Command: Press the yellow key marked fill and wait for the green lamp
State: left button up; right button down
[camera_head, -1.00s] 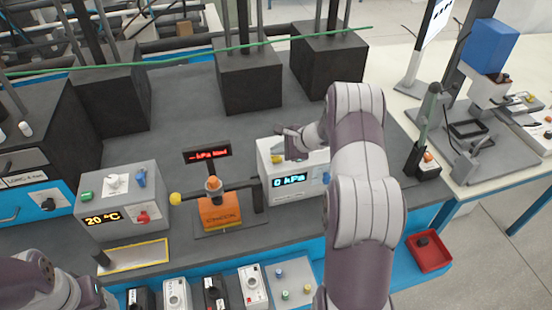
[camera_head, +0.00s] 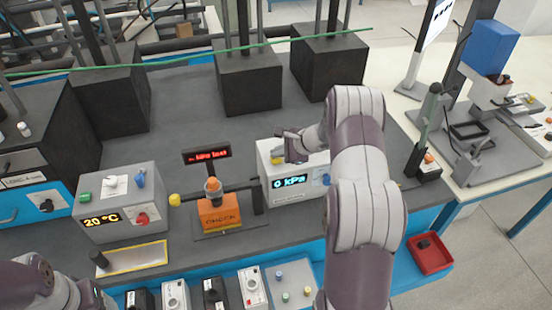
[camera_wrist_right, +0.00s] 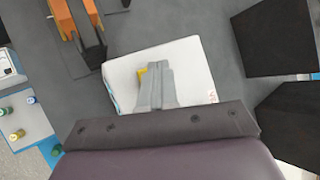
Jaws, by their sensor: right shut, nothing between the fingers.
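A white box (camera_head: 292,197) with a lit "0 kPa" display (camera_head: 290,182) stands right of centre on the bench. Its yellow key (camera_head: 277,161) is partly covered by my right gripper (camera_head: 285,156). In the right wrist view the shut, empty fingers (camera_wrist_right: 157,88) are over the box, and a sliver of yellow (camera_wrist_right: 142,74) shows beside them. Whether they touch the key I cannot tell. Any lettering on the key is unreadable, and I make out no lit green lamp. My left arm is at the lower left; its gripper's state is unclear.
An orange device (camera_head: 218,213) with a red-lit sign (camera_head: 207,155) stands left of the white box. A grey "20 °C" box (camera_head: 120,204) is further left. Several small devices line the front edge. A red tray (camera_head: 429,254) is at right.

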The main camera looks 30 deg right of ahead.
aim_at(279, 160)
jog(key=shift+f, duration=0.15)
dwell(0.5)
jog(key=shift+r, duration=0.8)
jog(key=shift+p, duration=0.3)
jog(key=shift+r+p, duration=1.6)
jog(key=shift+r, duration=0.95)
